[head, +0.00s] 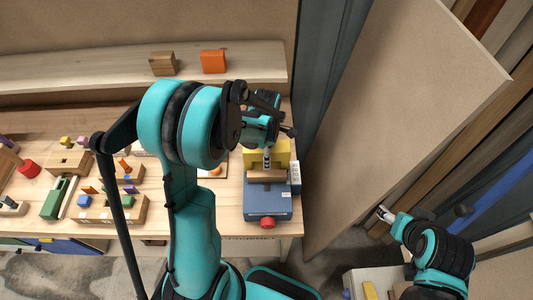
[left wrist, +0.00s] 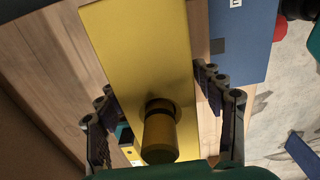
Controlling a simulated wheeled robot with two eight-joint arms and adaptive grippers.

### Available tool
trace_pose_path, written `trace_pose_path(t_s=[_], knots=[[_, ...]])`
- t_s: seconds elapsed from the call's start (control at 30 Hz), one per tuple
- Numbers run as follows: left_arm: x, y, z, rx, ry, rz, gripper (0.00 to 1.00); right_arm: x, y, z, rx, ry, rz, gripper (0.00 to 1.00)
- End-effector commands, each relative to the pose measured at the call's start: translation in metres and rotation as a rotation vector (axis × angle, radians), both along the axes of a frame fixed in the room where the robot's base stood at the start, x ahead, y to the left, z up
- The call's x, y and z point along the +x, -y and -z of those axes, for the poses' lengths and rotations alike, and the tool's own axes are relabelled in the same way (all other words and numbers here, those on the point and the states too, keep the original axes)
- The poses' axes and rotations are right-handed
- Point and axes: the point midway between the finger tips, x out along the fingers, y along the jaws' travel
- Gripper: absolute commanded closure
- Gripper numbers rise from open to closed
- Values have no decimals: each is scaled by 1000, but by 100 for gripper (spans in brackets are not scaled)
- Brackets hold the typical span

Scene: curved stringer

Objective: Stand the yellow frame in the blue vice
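The yellow frame (head: 281,154) is at the back of the blue vice (head: 267,203), behind a wooden strip on it; I cannot tell whether it is seated there. In the left wrist view the frame (left wrist: 135,50) is a flat yellow plate with a round yellow post (left wrist: 160,135) pointing towards the camera. My left gripper (head: 266,145) is over the frame. In the left wrist view its fingers (left wrist: 160,105) are wide apart, one on each side of the plate and post. The vice (left wrist: 243,40) is at upper right there. My right gripper (head: 385,214) is far right, its opening too small to tell.
A wooden block (head: 163,63) and an orange block (head: 213,62) stand on the back shelf. Wooden holders with coloured pieces (head: 112,208) and a red cylinder (head: 28,168) are on the left of the bench. A large board (head: 400,100) leans just right of the bench.

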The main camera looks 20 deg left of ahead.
Motion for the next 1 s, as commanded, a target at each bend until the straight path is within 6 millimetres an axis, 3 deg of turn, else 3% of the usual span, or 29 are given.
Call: trace_pose_path(t_s=[0.27, 0.7, 1.0], knots=[[0, 0, -9, 0, 0, 0, 32, 0, 0, -5, 0, 0, 0, 39], [0, 0, -99, 0, 0, 0, 32, 0, 0, -20, 0, 0, 0, 39], [-5, 2, -128, 2, 17, 56, 32, 0, 0, -23, 0, 0, 0, 39]])
